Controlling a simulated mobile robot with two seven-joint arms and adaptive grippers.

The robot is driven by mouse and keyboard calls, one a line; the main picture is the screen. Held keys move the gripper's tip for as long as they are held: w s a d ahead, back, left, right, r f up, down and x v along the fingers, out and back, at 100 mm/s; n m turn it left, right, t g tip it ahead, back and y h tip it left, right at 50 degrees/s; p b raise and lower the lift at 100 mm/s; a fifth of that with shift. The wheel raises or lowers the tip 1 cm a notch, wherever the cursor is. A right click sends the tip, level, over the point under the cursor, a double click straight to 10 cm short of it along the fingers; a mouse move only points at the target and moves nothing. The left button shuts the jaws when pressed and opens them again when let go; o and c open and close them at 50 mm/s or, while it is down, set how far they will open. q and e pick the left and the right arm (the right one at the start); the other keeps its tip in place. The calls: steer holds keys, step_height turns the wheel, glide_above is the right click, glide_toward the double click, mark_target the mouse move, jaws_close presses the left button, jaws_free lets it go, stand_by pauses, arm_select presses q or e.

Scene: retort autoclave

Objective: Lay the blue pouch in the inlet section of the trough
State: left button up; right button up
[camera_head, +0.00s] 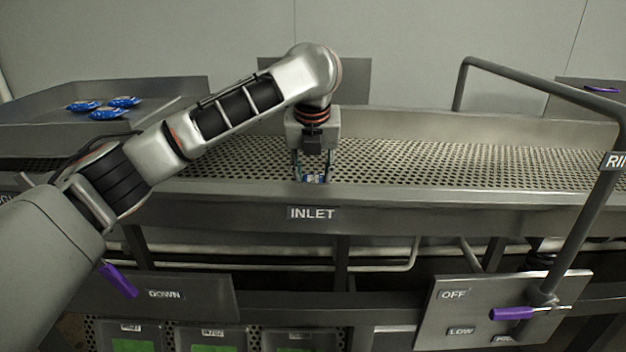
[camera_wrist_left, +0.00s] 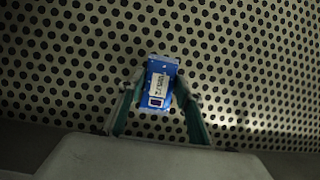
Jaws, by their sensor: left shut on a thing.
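My left gripper (camera_head: 312,172) points down over the perforated trough (camera_head: 420,160), just behind the front wall with the INLET label (camera_head: 312,213). It is shut on a blue pouch (camera_head: 315,179), which is mostly hidden by the front wall and the fingers in the head view. In the left wrist view the blue pouch (camera_wrist_left: 161,84) with a white printed label sits between the two fingertips (camera_wrist_left: 160,92), above the perforated floor (camera_wrist_left: 240,60). I cannot tell whether the pouch touches the floor. My right gripper is not in view.
Several blue pouches (camera_head: 108,106) lie on a metal tray (camera_head: 180,92) at the left. A grey bent pipe frame (camera_head: 540,84) rises at the right. Panels with purple levers (camera_head: 512,313) are below the trough. The trough floor right of the gripper is clear.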

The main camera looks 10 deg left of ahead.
arm_select(q)
steer(key=shift+f, duration=0.75)
steer(key=o, duration=1.1)
steer(key=v, duration=1.2)
steer(key=shift+r, duration=0.1)
